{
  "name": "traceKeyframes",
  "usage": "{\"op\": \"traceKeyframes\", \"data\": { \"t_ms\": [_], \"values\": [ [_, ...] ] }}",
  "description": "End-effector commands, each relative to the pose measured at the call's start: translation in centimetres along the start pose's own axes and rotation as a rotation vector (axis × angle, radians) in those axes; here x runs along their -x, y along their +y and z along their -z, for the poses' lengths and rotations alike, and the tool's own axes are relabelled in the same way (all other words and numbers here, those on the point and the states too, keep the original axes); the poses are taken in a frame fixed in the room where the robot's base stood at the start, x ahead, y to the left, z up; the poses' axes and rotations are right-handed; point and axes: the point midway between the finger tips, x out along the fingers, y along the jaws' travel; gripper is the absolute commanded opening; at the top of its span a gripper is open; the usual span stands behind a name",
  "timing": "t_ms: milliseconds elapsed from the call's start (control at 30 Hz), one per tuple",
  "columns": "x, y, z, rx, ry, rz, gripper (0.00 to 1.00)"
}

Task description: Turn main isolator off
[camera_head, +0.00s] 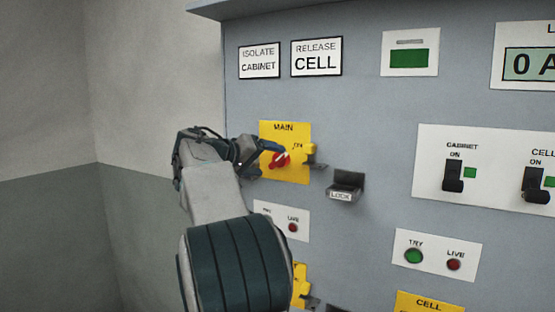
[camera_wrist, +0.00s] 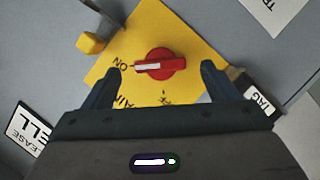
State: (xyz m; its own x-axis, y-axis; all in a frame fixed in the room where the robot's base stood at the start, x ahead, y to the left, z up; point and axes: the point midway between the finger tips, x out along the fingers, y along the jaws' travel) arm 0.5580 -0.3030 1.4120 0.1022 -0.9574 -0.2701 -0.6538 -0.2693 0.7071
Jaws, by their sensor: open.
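The main isolator is a red rotary knob (camera_head: 280,160) on a yellow plate (camera_head: 297,174) marked MAIN, on the grey cabinet. The knob has a white pointer bar. In the wrist view the knob (camera_wrist: 160,64) sits between and just beyond my gripper's (camera_wrist: 162,78) two dark fingers. The fingers are spread apart with gaps on both sides of the knob. In the head view my gripper (camera_head: 268,157) is at the plate's left side and partly hides it.
A yellow tab (camera_head: 309,154) sticks out at the plate's right edge. A LOCK bracket (camera_head: 345,188) juts out right of it. A switch panel (camera_head: 487,170) with CABINET and CELL switches is further right. Below are TRY and LIVE lamps (camera_head: 293,227). Bare wall lies left.

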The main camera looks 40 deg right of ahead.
Motion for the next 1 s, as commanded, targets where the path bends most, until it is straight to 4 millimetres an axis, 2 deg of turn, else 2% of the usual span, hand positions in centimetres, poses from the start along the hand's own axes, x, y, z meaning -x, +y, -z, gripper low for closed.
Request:
{"op": "traceKeyframes", "data": {
  "t_ms": [100, 300, 667, 733, 833, 867, 1000],
  "values": [
    [-2.2, 0.2, 0.1, 0.002, -0.003, -0.001, 0.81],
    [-4.5, 0.0, 0.1, 0.001, -0.001, 0.001, 0.81],
    [-5.0, 0.0, 0.0, 0.0, 0.0, 0.001, 0.81],
    [-5.0, 0.0, 0.0, 0.0, 0.0, 0.001, 0.67],
    [-5.0, 0.0, 0.0, 0.0, 0.0, 0.001, 0.39],
    [-5.0, 0.0, 0.0, 0.001, 0.0, 0.001, 0.36],
    [-5.0, -0.1, 0.0, 0.002, 0.0, 0.001, 0.36]
  ]
}}
